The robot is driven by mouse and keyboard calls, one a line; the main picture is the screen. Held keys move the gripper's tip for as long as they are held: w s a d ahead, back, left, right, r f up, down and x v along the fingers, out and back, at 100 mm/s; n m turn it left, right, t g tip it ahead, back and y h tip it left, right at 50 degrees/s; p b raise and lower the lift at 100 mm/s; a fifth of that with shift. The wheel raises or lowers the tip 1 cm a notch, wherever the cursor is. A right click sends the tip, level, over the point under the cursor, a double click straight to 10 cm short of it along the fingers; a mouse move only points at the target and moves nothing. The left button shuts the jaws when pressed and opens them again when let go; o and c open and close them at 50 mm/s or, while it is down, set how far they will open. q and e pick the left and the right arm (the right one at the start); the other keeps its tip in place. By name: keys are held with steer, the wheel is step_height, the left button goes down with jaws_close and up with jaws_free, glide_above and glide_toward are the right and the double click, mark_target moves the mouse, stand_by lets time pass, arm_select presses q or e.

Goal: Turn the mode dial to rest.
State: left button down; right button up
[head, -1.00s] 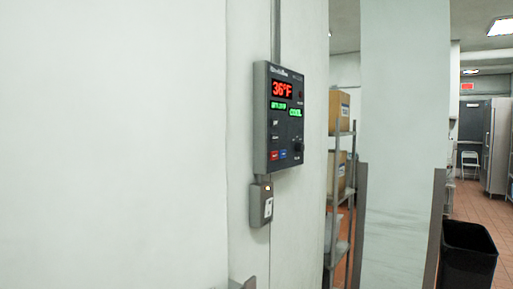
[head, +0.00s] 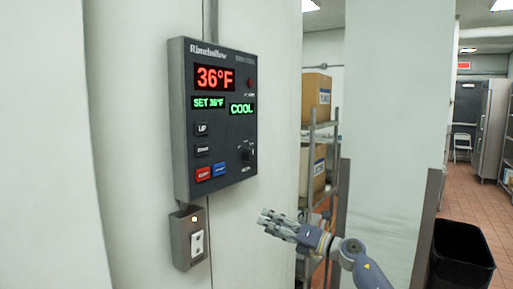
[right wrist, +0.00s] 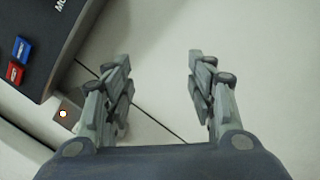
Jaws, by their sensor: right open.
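The mode dial (head: 247,155) is a small black knob at the lower right of a dark grey wall control panel (head: 222,172). The panel's displays read 36°F, SET 36°F and COOL. My right gripper (head: 264,221) is open and empty, below and to the right of the dial, apart from the panel. In the right wrist view, the open fingers (right wrist: 158,68) face the pale wall, with the panel's corner (right wrist: 62,55) at upper left. The dial is not visible in that view. My left gripper is not in view.
UP and DOWN buttons (head: 202,139), a red button (head: 203,174) and a blue button (head: 219,169) sit left of the dial. A switch box (head: 190,238) is below the panel. A shelf with boxes (head: 312,165) and a black bin (head: 462,255) stand to the right.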

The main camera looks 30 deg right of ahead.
mark_target(253, 154)
steer(key=s+r+n+g+p, duration=0.1)
steer(key=s+r+n, duration=0.3)
steer(key=r, duration=0.6)
steer(key=s+r+n+p, duration=0.1)
steer(key=s+r+n, duration=0.3)
steer(key=r, duration=0.6)
steer(key=shift+n+h, duration=0.3)
steer(key=shift+h, duration=0.1)
steer(key=p+x, duration=0.1)
steer(key=x, duration=0.2)
steer(key=p+x, duration=0.2)
steer(key=x, duration=0.2)
steer(key=p+x, duration=0.2)
steer(key=x, duration=0.1)
steer(key=shift+w+d+r, duration=0.25)
steer(key=shift+w+r, duration=0.05)
steer(key=shift+w, duration=0.05)
steer(key=shift+w+a+f, duration=0.15)
steer(key=shift+w, duration=0.25)
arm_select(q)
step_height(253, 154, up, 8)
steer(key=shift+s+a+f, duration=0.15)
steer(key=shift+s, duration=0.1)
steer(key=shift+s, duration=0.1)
arm_select(e)
steer(key=c, duration=1)
